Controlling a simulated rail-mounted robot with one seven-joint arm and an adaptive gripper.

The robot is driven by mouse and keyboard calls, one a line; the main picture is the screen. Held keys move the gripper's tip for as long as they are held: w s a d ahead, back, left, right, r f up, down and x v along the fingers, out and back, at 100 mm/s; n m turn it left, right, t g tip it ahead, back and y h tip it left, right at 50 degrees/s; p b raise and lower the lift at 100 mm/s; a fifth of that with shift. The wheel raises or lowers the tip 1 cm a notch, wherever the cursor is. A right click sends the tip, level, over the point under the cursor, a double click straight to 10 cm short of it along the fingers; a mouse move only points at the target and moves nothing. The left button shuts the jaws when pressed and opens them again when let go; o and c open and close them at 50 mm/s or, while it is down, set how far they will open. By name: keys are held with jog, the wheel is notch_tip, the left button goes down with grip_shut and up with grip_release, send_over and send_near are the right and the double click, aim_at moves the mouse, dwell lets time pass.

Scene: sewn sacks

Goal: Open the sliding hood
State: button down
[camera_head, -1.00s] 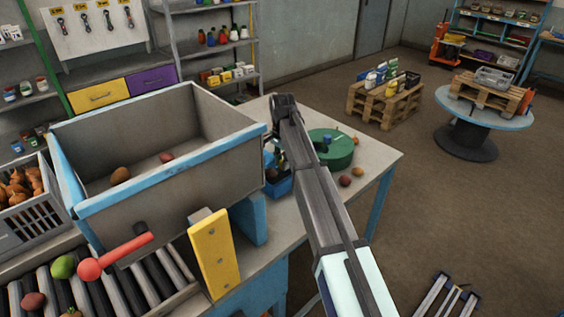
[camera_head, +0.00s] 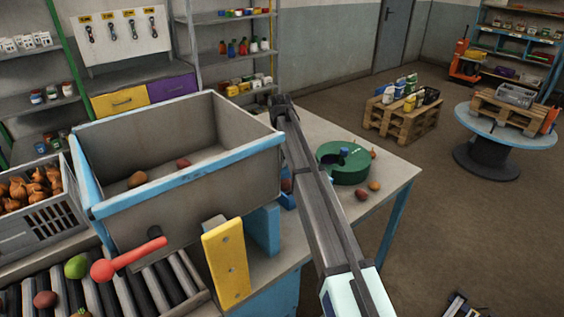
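No part is clearly recognizable as the sliding hood. A grey open-topped hopper (camera_head: 190,217) with a blue rim stands at the left, with a few round vegetables inside. A red lever with a round knob (camera_head: 103,271) sticks out at its front. A yellow plate (camera_head: 226,266) stands upright by its front right. My long grey arm link (camera_head: 318,205) rises from the bottom and ends in a dark joint beside the hopper's right corner. My gripper cannot be made out; it is not visible past that joint.
The hopper stands above a roller conveyor (camera_head: 148,300) with loose produce. A grey crate (camera_head: 45,222) of onions is at the left. A round green object (camera_head: 345,170) lies on the table right of my arm. The floor at right (camera_head: 470,230) is mostly open.

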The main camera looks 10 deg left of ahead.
jog(key=c, duration=0.9)
grip_release()
notch_tip(320, 180, up, 12)
